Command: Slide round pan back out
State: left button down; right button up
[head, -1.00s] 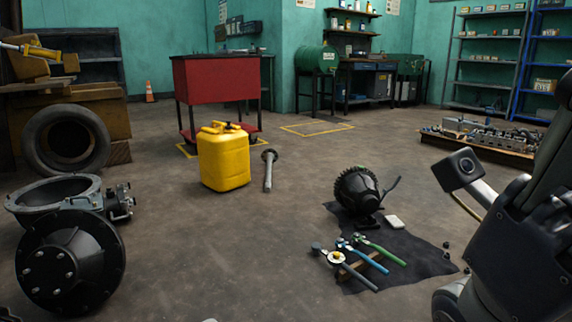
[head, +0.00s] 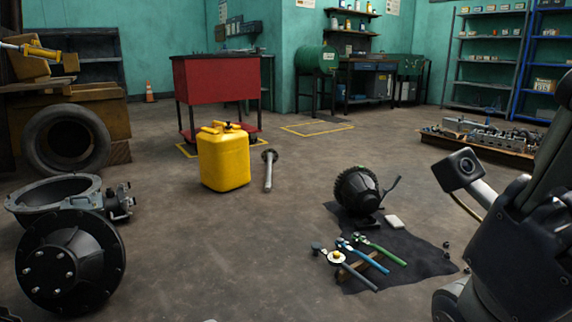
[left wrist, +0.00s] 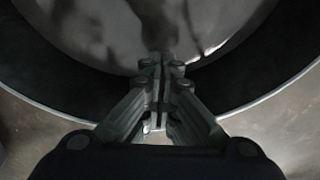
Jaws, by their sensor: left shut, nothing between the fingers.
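A large round pan (left wrist: 292,82) fills the upper part of the left wrist view. It has a pale thin rim, a dark inner wall and a glossy grey inside with blurred reflections. Its far side is out of the picture. My left gripper (left wrist: 161,64) is shut, its fingers together and empty, reaching over the pan's near rim. I cannot tell whether the fingertips touch the pan. I cannot make out the pan or my left gripper in the head view. My right arm stands at the right edge of the head view; its gripper does not show.
A black round cover (head: 70,262) and a grey ring housing (head: 38,203) are on the floor at left. A yellow canister (head: 223,158) stands mid-floor beside a metal shaft (head: 269,170). A dark mat (head: 425,262) with tools lies at right. The floor between is clear.

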dwell(0.4)
pick_arm(q)
jog(key=shift+w+d, duration=0.25)
jog(key=shift+d, duration=0.9)
jog(key=shift+w+d, duration=0.25)
jog(key=shift+d, duration=0.55)
jog(key=shift+w+d, duration=0.2)
jog(key=shift+d, duration=0.55)
jog(key=shift+a, duration=0.25)
jog(key=shift+s+a+r+p, duration=0.1)
jog(key=shift+s+a+p, duration=0.15)
jog(key=shift+a+p, duration=0.65)
jog(key=shift+s+a, duration=0.1)
jog(key=shift+a, duration=0.1)
